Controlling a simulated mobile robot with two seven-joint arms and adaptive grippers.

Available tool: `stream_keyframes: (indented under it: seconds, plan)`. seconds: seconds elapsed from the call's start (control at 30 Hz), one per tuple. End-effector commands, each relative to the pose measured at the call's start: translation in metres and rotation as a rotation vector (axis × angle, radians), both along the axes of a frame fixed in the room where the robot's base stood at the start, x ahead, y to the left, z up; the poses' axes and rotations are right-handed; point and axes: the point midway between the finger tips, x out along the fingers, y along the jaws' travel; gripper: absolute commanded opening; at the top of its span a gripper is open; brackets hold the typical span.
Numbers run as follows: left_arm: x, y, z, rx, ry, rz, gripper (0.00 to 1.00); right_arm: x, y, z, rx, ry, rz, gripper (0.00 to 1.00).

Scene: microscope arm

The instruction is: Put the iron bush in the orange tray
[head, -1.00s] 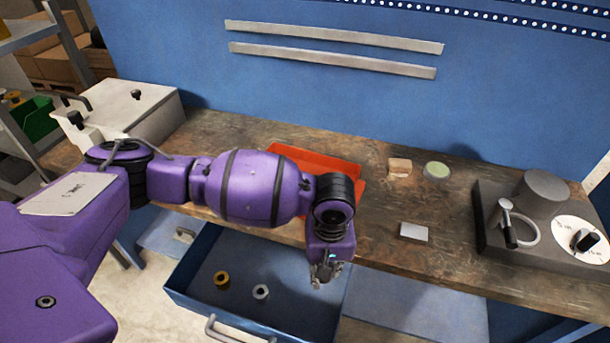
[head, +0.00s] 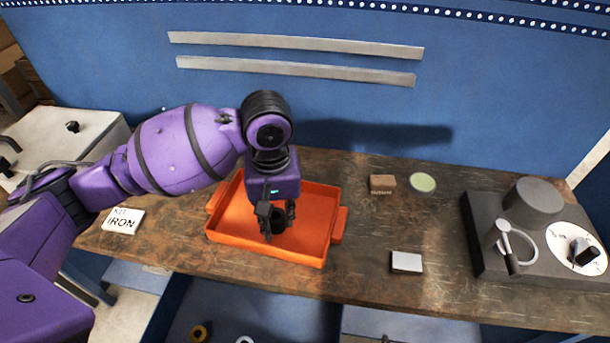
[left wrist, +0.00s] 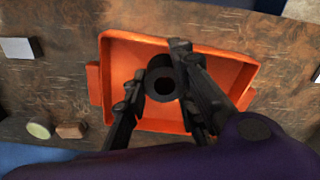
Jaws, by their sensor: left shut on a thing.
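The iron bush (head: 279,222) is a dark, short hollow cylinder. My left gripper (head: 278,212) is shut on it, with a finger at each side. In the left wrist view the bush (left wrist: 162,88) shows its round bore between the fingers. The orange tray (head: 313,241) stands on the bench directly below the gripper, and its floor also shows around the bush in the left wrist view (left wrist: 122,62). I cannot tell for sure how far the bush is above the tray floor. My right gripper is not in view.
A white card reading "IRON" (head: 122,221) lies left of the tray. A wooden block (head: 382,184), a pale green disc (head: 423,182), a small white-topped block (head: 406,262) and a grey dial device (head: 530,235) are to the right. An open drawer below holds a brass ring (head: 199,333).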

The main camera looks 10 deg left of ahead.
Motion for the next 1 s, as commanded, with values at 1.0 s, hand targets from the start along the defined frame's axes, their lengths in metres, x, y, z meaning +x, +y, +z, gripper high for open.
stream_keyframes:
  seconds: [1.0]
  plan:
    - [0.095,0.027,-0.112,0.0,-0.003,0.0,0.0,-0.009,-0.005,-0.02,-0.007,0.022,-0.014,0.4]
